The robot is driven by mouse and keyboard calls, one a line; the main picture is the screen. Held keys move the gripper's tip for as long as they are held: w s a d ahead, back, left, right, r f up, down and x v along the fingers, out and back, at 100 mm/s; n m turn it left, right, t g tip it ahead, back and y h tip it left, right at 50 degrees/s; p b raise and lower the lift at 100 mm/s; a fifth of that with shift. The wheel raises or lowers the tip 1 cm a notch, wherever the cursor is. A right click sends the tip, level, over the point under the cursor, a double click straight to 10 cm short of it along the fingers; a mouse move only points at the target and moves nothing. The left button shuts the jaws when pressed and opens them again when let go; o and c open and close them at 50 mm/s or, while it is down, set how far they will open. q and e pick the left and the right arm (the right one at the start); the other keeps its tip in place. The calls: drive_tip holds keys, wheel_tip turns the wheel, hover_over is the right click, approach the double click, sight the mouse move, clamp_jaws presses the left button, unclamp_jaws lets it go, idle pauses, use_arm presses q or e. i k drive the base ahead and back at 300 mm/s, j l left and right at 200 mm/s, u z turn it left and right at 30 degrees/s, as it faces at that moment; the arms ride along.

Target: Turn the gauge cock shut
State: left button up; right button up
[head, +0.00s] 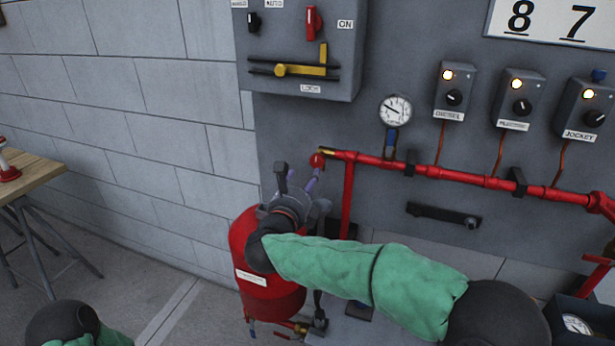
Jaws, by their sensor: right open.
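The pressure gauge (395,110) has a white round dial and stands above the red horizontal pipe on a short stem. The gauge cock (392,137), with a blue handle, sits on that stem just below the dial; its handle looks upright, in line with the stem. My right gripper (298,178) is open and looks empty. It is left of and lower than the gauge cock, clear of it, near the red pipe's left end. My left arm shows only at the bottom left corner, and its gripper is out of the picture.
A red tank (262,285) stands below my right gripper. A red round fitting (317,160) is close to its fingers. The red pipe (455,175) runs right along the grey panel. Control boxes (455,92) hang at right, a switch box (300,45) above. A wooden table (35,172) stands left.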

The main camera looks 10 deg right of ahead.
sight(391, 136)
drive_tip(key=k+j, duration=0.75)
drive_tip(key=k, duration=0.1)
